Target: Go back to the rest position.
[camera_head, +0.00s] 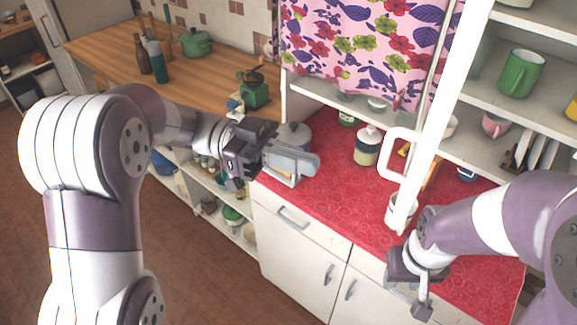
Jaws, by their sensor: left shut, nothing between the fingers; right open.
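My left gripper (300,162) is shut with nothing in it. It reaches out over the left end of the red counter (305,200), above the white cabinet's corner. My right gripper (408,297) is open, low at the right over the counter's front edge, and points down. My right arm hides part of the counter behind it, and the tips of the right gripper are small in the view.
A lidded jar (367,146) and a white mug (399,212) stand on the red counter. A white door edge (446,85) rises beside the shelves. A green pot (195,43) and bottles stand on the wooden counter (120,50). Open floor (195,265) lies at lower left.

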